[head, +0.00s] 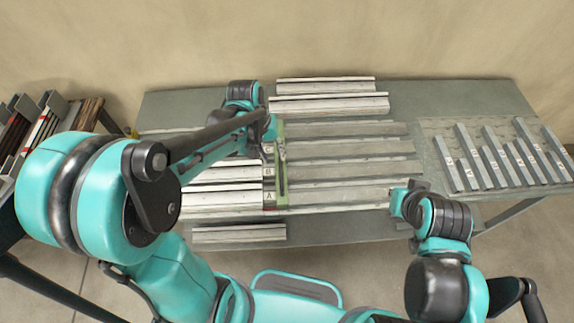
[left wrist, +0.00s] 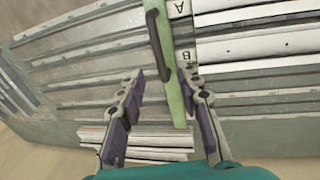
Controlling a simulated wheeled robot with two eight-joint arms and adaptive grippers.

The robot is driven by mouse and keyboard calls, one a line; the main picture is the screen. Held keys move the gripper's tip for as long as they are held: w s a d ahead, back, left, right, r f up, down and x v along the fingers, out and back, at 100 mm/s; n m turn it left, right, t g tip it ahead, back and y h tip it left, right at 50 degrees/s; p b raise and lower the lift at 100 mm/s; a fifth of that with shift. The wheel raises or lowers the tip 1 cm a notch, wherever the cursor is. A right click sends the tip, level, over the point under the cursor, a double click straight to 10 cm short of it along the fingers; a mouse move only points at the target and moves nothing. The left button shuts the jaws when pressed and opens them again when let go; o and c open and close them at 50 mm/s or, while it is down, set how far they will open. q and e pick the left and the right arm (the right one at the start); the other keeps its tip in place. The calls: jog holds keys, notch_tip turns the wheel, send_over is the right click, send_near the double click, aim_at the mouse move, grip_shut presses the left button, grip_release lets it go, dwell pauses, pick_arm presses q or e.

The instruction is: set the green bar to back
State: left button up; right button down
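The green bar (head: 282,187) lies across the pale profiles in the middle of the bench, beside the labels A (head: 269,195) and B (head: 269,171). In the left wrist view the green bar (left wrist: 170,62) carries a dark handle (left wrist: 157,44). My left gripper (head: 270,142) is over the bar's far end. In the left wrist view its two fingers (left wrist: 160,75) stand apart with the bar between them, closer to the right finger. I cannot tell whether either finger touches it. My right gripper (head: 405,201) is near the bench's front right, away from the bar; its fingers are unclear.
Long profiles (head: 350,168) lie right of the bar and white ones (head: 222,198) left. Loose profiles lie at the back (head: 330,104) and front (head: 238,234). Bare bench (head: 455,98) shows at the back right.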

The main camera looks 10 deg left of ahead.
aim_at(280, 170)
pick_arm(q)
jog(key=f, duration=0.2)
jog(key=d+f+b, duration=0.1)
jog(key=f, duration=0.2)
jog(key=f+b, duration=0.1)
jog(key=f, duration=0.2)
jog(key=shift+w+d+f, duration=0.1)
jog(key=shift+w+d, duration=0.25)
grip_shut()
